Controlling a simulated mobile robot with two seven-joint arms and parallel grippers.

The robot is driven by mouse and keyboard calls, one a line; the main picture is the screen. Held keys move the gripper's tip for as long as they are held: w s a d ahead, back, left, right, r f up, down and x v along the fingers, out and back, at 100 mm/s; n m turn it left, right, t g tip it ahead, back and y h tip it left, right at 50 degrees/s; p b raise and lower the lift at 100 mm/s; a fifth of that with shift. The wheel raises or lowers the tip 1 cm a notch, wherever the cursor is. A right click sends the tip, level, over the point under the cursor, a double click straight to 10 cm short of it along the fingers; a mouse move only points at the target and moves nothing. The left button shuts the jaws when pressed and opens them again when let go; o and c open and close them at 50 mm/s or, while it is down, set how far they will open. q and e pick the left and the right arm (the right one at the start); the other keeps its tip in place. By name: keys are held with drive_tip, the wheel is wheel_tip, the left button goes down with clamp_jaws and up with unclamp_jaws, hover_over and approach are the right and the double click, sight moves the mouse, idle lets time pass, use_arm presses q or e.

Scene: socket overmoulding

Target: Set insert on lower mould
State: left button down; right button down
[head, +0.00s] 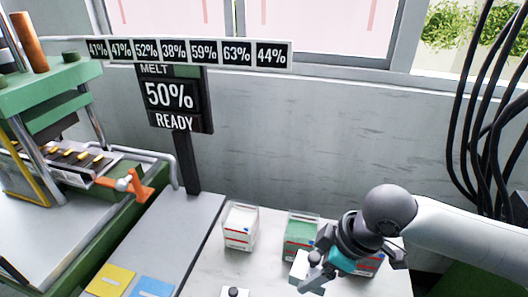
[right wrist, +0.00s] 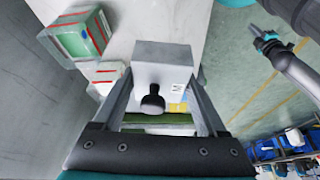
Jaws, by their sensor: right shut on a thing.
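My right gripper (head: 312,262) is shut on a white block with a dark knob (head: 305,274), above the pale table in front of the bins. In the right wrist view, the white block (right wrist: 162,68) sits between the two fingers, its black knob facing the camera. I cannot tell from its looks whether this is the insert. The green press (head: 50,90) stands at the left. Its low grey part with a row of yellow pieces (head: 66,154) looks like the lower mould. An arm tip with teal (right wrist: 265,40) in the right wrist view may be my left gripper; its jaws are unclear.
A white-filled bin (head: 240,228) and a green-filled bin (head: 300,236) stand on the pale table. Another bin is partly hidden behind my right gripper. Yellow (head: 110,281) and blue (head: 150,288) cards lie on the grey bench. The sign (head: 172,98) reads MELT 50% READY.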

drive_tip(key=w+d+r+m+t+h+b, duration=0.2)
drive_tip(key=w+d+r+m+h, duration=0.2)
drive_tip(key=r+m, duration=0.6)
drive_tip(key=shift+w+d+m+t, duration=0.45)
drive_tip(key=shift+w+m, duration=0.45)
drive_tip(key=shift+m, duration=0.5)
drive_tip(key=shift+d+r, duration=0.1)
drive_tip(key=shift+r, duration=0.05)
